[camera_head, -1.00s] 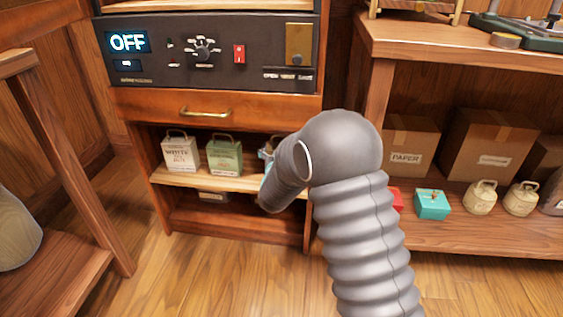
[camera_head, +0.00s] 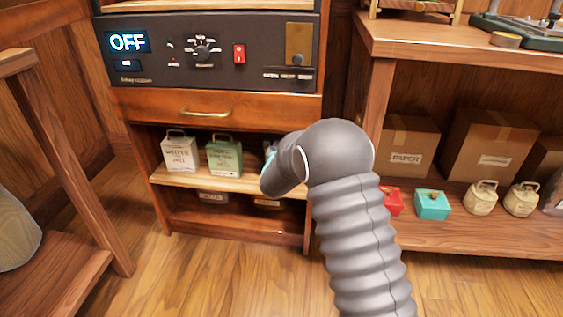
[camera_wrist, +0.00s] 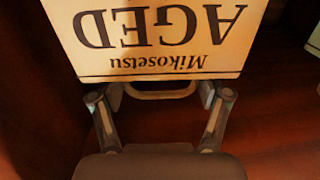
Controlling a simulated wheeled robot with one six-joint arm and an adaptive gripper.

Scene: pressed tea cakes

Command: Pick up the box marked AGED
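The box marked AGED (camera_wrist: 160,63) fills the top of the wrist view, its cream label upside down in the picture and reading "Mikosetsu". Its handle (camera_wrist: 160,92) points towards my gripper (camera_wrist: 160,100). The two fingers stand apart, one on each side of the handle. In the head view, my arm hides my gripper and I cannot pick out the AGED box.
A white tin (camera_head: 180,152) and a green tin (camera_head: 224,157) stand on the cabinet's middle shelf. Labelled items (camera_head: 212,197) sit partly hidden below it. A drawer (camera_head: 215,110) is above. Right, a shelf holds cartons (camera_head: 408,147), a red box (camera_head: 393,203) and a teal box (camera_head: 432,205).

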